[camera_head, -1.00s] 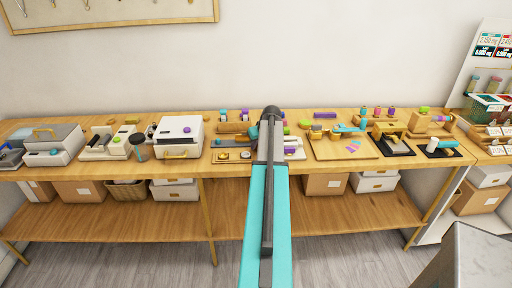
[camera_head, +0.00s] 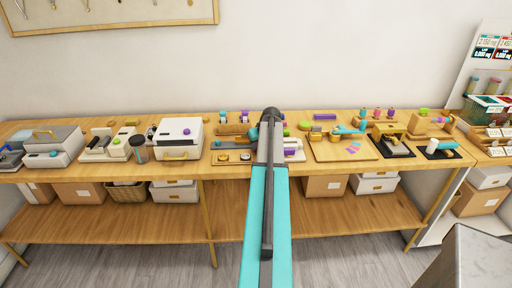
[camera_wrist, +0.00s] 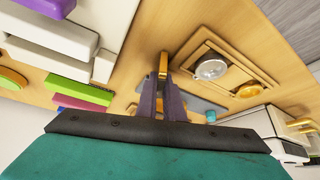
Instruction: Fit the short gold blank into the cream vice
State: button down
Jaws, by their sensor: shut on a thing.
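My gripper (camera_wrist: 160,98) is shut on a small upright gold piece (camera_wrist: 163,64), which looks like the short gold blank, in the wrist view. The gold piece is at the fingertips, above the wooden bench. To its left in the wrist view are pale blocks (camera_wrist: 55,33) with a purple part, which may be the cream vice; I cannot be sure. They are apart from the held piece. In the head view, a pale part with purple (camera_head: 297,147) shows just right of my arm, partly hidden. My arm hides the gripper and the held piece there.
A wooden tray (camera_wrist: 182,62) with a silver disc (camera_wrist: 211,68) and a gold disc (camera_wrist: 250,90) is right of my gripper in the wrist view. A white box (camera_head: 180,136) stands left in the head view.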

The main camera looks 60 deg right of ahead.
jog(key=shift+r, duration=0.1)
jog(key=shift+r+b, duration=0.75)
jog(key=shift+r, duration=0.75)
jog(key=s+a+r+b, duration=0.1)
jog(key=a+b, duration=0.2)
jog(key=a, duration=1.3)
jog(key=shift+r+b, duration=0.3)
jog(key=shift+r, duration=0.05)
